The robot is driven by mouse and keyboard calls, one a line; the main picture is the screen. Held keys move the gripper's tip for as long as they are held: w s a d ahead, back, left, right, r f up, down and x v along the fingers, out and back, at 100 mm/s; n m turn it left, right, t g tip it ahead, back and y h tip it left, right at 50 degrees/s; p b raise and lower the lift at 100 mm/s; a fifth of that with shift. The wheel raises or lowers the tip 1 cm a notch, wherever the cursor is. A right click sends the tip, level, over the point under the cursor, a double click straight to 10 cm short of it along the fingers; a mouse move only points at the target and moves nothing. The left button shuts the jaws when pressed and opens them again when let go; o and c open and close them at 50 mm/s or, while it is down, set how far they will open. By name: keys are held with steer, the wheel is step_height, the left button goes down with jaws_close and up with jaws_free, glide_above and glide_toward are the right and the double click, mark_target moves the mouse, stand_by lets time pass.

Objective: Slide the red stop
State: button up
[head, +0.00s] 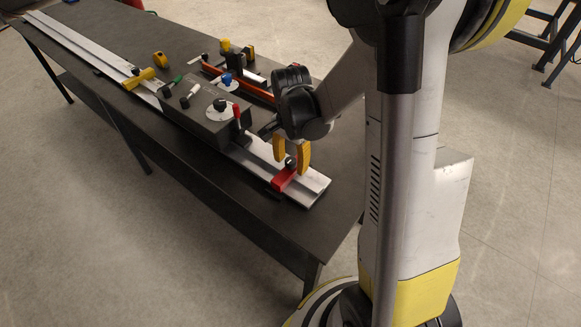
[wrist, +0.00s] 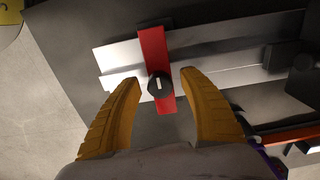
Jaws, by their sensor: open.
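The red stop (head: 283,178) sits across the near end of a long pale metal rail (head: 310,184) on the dark table. In the wrist view the red stop (wrist: 153,50) lies across the rail (wrist: 210,60), with a black knob (wrist: 159,86) with a white mark on it. My gripper (head: 291,160) is open above the stop. In the wrist view its two yellow fingers (wrist: 159,78) stand on either side of the knob, with gaps on both sides. I cannot tell how far the fingertips are above the rail.
A dark grey box (head: 205,112) with knobs and levers stands by the rail, beyond the stop. A yellow stop (head: 139,78) sits farther along the rail. An orange-red bar (head: 240,86) lies behind the box. The table's near corner (head: 318,252) is bare.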

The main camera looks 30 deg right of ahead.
jaws_close()
steer(key=shift+w+a, duration=0.35)
steer(key=shift+w, duration=0.55)
steer(key=shift+w+a, duration=0.4)
steer(key=shift+w, duration=0.55)
steer(key=shift+w+a, duration=0.35)
steer(key=shift+w, duration=0.55)
steer(key=shift+o, duration=0.2)
jaws_free()
steer(key=shift+r, duration=0.15)
steer(key=shift+s+r+p, duration=0.1)
steer(key=shift+r+p, duration=1.95)
steer(key=shift+r, duration=0.8)
